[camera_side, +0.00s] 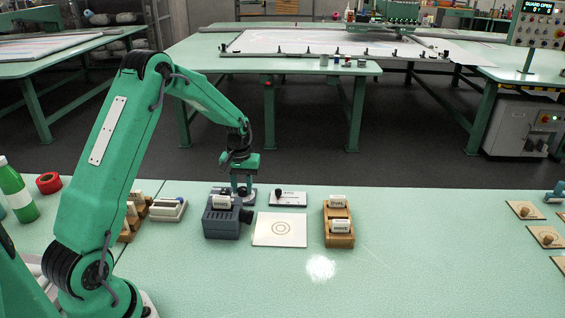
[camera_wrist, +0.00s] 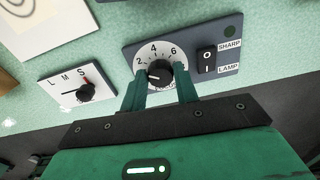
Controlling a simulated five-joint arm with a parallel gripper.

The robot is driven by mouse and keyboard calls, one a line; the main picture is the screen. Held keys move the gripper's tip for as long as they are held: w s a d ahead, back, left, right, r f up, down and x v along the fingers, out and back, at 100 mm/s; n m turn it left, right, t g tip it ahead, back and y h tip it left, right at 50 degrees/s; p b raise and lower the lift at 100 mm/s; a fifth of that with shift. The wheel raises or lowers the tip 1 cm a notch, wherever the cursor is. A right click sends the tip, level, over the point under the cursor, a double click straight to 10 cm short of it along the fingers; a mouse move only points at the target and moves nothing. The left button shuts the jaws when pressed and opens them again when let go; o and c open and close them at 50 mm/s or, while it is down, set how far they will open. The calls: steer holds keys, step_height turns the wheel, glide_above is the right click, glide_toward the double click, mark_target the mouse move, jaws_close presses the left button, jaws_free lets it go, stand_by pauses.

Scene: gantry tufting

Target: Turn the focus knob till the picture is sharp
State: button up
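The focus knob (camera_wrist: 160,74) is round and black, on a white dial marked 2, 4, 6 on a dark panel (camera_wrist: 133,52). Its white mark points left, a little below the 2. My gripper (camera_wrist: 161,76) has one finger on each side of the knob; whether they touch it I cannot tell. In the side view my gripper (camera_side: 242,191) points down at the panel, behind the grey projector box (camera_side: 222,224). The ring picture (camera_side: 281,229) lies right of the box; in the wrist view (camera_wrist: 14,22) its corner shows soft grey rings. The SHARP lamp (camera_wrist: 230,30) looks dark.
A white L-M-S plate (camera_wrist: 72,92) with a black knob sits beside the dial panel. A black LAMP switch (camera_wrist: 207,61) is on the dial panel. A wooden block with label cards (camera_side: 340,240) stands right of the picture. The table front is clear.

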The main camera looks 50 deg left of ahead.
mark_target(242, 189)
steer(key=o, duration=0.4)
steer(key=shift+c, duration=0.2)
steer(key=shift+r, duration=3.85)
steer(key=shift+r, duration=0.1)
